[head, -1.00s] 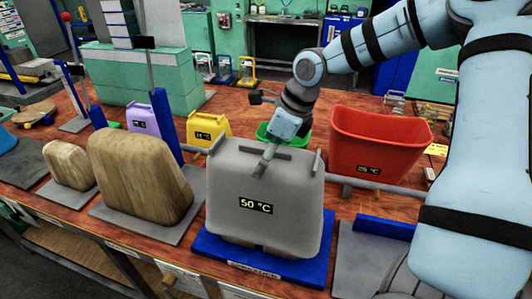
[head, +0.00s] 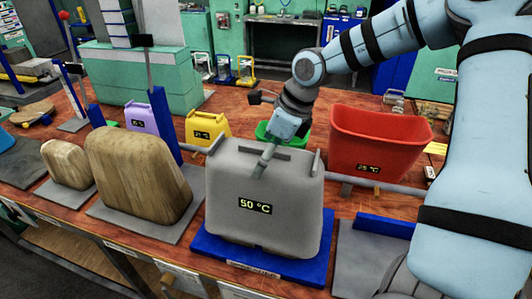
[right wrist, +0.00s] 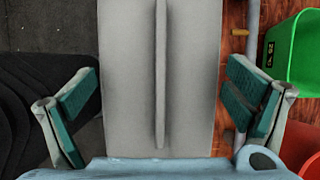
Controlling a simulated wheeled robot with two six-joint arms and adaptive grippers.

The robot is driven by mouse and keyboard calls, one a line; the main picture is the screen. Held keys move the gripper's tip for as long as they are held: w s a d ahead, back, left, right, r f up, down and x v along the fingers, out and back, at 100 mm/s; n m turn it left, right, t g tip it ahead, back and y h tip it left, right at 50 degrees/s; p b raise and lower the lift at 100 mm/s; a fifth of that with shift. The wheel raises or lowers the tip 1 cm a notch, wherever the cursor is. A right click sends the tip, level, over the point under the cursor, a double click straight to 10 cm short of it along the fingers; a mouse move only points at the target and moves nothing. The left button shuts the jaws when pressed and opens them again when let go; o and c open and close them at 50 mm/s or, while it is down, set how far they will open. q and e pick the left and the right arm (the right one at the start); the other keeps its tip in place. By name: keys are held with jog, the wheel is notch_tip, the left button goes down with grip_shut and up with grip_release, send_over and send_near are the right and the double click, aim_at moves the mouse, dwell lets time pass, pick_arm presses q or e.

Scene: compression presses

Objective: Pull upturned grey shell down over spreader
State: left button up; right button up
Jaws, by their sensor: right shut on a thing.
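The grey shell (head: 290,190) stands upside down at the front centre, with a "50 °C" label on its face. It covers nearly all of the spreader, and only a thin strip shows at its lower edge, just above the blue base (head: 222,252). My right gripper (head: 262,165) is at the top of the shell. In the right wrist view its two teal-padded fingers (right wrist: 166,98) stand wide apart on either side of the ridged grey shell (right wrist: 130,80), holding it. My left gripper is out of view.
Two wooden blocks (head: 138,175) stand on grey plates to the left. A red bin (head: 375,135) stands behind to the right, and a green bin (right wrist: 292,50) shows in the right wrist view. Purple (head: 140,118) and yellow (head: 206,128) shells stand behind.

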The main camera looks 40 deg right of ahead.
jog(key=shift+f, duration=0.1)
jog(key=o, duration=1.4)
jog(key=v, duration=1.2)
jog(key=shift+s, duration=0.1)
